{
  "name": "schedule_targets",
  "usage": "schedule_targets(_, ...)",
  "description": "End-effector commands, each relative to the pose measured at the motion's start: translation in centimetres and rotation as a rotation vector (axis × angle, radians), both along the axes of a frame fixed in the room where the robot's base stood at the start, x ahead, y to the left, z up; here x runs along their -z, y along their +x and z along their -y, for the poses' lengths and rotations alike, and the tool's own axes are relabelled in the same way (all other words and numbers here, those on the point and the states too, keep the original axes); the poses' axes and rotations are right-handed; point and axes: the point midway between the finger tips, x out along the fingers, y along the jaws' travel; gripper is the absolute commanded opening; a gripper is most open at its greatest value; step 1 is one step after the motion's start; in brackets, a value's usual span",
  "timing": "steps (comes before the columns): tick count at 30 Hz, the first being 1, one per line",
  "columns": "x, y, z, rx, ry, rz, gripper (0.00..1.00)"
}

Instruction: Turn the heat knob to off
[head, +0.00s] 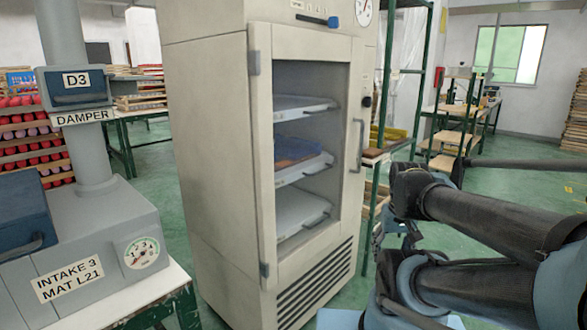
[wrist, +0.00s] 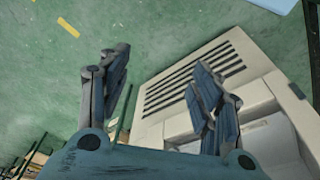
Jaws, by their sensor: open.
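A small dark round knob (head: 367,101) sits on the right front frame of the cream cabinet (head: 205,150), above the door handle (head: 358,146). I cannot read a heat mark by it or tell its setting. A blue-ended lever (head: 318,20) and a dial gauge (head: 364,12) are on the cabinet's top panel. My gripper (head: 393,232) is low, to the right of the cabinet and well below the knob, partly hidden by my arm. In the wrist view my gripper (wrist: 160,62) is open and empty, with the cabinet's vented lower front (wrist: 195,75) beyond it; the knob is not visible there.
The cabinet's glazed door is shut, with trays (head: 300,168) on shelves inside. A grey machine (head: 90,240) labelled DAMPER stands at the left. A green rack (head: 430,70) stands behind the cabinet's right side. Green floor (wrist: 40,80) is open in front.

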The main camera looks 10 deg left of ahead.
Motion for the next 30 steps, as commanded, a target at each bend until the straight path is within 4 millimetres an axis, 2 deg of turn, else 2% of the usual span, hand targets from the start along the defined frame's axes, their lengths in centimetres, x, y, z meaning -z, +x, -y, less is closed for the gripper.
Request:
schedule_targets(6,0.0,0.0,0.0,0.001,0.000,0.000,0.59)
schedule_targets(9,-0.8,-0.6,-0.2,0.020,0.016,0.011,0.59)
schedule_targets(13,-2.3,0.8,-1.1,0.116,0.091,0.003,0.59)
schedule_targets(20,-7.1,5.8,-3.8,0.418,0.332,-0.041,0.59)
schedule_targets(24,-10.1,9.4,-5.1,0.603,0.484,-0.083,0.59)
schedule_targets(30,-14.5,15.2,-5.8,0.855,0.699,-0.166,0.59)
